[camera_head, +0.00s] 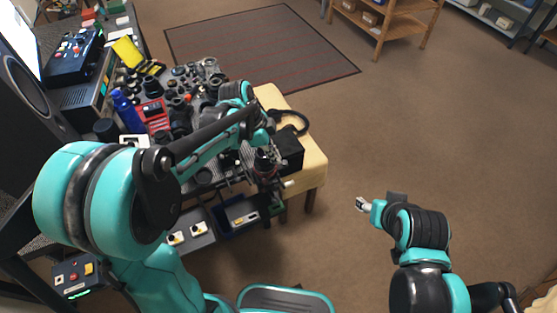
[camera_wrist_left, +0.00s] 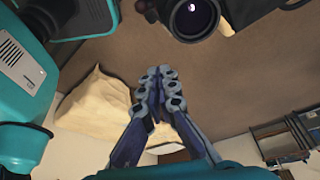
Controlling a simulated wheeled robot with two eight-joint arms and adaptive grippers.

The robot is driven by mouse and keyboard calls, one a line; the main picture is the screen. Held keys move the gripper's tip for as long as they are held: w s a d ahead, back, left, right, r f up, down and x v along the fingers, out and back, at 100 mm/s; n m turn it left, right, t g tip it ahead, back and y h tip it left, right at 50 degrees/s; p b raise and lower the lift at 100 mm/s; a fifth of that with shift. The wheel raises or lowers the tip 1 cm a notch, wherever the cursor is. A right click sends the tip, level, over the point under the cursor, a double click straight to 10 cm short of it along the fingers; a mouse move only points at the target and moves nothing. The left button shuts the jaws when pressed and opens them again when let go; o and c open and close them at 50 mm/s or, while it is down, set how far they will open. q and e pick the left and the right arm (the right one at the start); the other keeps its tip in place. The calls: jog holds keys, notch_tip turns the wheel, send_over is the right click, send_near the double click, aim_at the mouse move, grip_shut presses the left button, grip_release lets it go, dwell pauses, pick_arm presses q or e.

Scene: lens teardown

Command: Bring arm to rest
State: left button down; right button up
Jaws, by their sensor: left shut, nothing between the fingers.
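My left arm reaches over the crowded worktable (camera_head: 311,165) in the head view, its teal wrist above the right end. The left gripper (camera_wrist_left: 159,78) shows clearly in the wrist view: its dark jointed fingers are together and hold nothing. In the head view its fingertips are hard to pick out among dark parts. My right arm's hand end (camera_head: 385,209) hangs over open floor right of the table.
A black camera-like body with a lens (camera_wrist_left: 195,17) is near the left fingers in the wrist view. Lens parts, a blue bottle (camera_head: 127,111) and a red case (camera_head: 154,114) crowd the table. A wooden shelf (camera_head: 385,30) stands at the back. Floor on the right is clear.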

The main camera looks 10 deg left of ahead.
pick_arm(q)
jog(key=shift+a+r, duration=0.1)
dwell(0.5)
jog(key=s+a+r+n+t+y, duration=0.2)
jog(key=s+a+n+t, duration=0.1)
jog(key=s+n, duration=0.4)
jog(key=s+a+r+n+t+y, duration=0.2)
jog(key=s+a+r+n+t, duration=0.1)
jog(key=s+a+n, duration=0.2)
jog(key=s+n, duration=0.2)
jog(key=n, duration=0.2)
jog(key=shift+s+r+t, duration=0.3)
jog(key=shift+s, duration=0.05)
